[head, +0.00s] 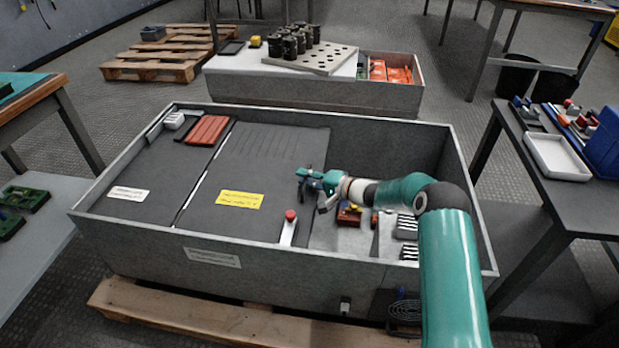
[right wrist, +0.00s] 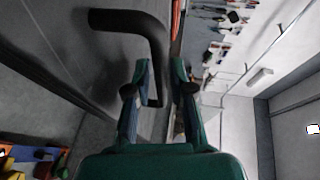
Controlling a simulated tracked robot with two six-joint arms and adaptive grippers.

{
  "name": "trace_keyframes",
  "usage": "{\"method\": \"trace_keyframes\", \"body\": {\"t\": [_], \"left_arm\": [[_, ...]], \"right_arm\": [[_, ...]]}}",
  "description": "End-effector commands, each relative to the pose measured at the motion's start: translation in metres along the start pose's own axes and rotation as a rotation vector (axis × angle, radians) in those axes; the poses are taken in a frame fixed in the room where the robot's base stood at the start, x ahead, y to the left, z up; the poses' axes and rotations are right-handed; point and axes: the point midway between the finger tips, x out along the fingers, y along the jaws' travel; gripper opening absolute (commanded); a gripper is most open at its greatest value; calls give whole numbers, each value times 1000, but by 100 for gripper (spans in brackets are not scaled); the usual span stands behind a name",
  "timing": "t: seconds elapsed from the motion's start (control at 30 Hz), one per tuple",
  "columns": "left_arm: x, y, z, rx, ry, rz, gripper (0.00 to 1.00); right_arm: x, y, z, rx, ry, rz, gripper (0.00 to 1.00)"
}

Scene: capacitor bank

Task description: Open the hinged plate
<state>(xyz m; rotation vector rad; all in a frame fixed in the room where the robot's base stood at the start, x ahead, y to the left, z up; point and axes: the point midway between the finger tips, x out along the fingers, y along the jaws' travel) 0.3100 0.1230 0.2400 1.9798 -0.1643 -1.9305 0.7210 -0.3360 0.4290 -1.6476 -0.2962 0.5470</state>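The hinged plate (head: 270,150) is a dark grey panel with a yellow label (head: 239,198), lying about flat over the middle of a grey open-topped cabinet. My right gripper (head: 308,178) is at the plate's right side. In the right wrist view, a black bent handle (right wrist: 157,45) passes between the two fingers of this gripper (right wrist: 160,75). The fingers are close together with the bar filling most of the gap, so they look shut on it. The handle's far joint to the plate is hard to see. My left gripper is out of view.
The grey cabinet wall (head: 460,190) surrounds the panels. A red-topped lever (head: 289,228) stands near the front. Red and yellow parts (head: 350,216) and white-striped blocks (head: 406,227) lie right of the plate. A second dark panel (head: 160,175) with a red block (head: 208,130) is at left.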

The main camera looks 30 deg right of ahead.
Motion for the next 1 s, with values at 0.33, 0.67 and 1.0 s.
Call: {"method": "trace_keyframes", "body": {"t": [0.33, 0.67, 1.0], "left_arm": [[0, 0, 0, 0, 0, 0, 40], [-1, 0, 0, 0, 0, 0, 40], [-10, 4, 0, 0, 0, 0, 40]], "right_arm": [[0, 1, 0, 1, 0, 1, 0], [-5, 2, -7, 1, 5, 6, 0], [-12, -11, -9, -8, 21, 34, 0]]}}
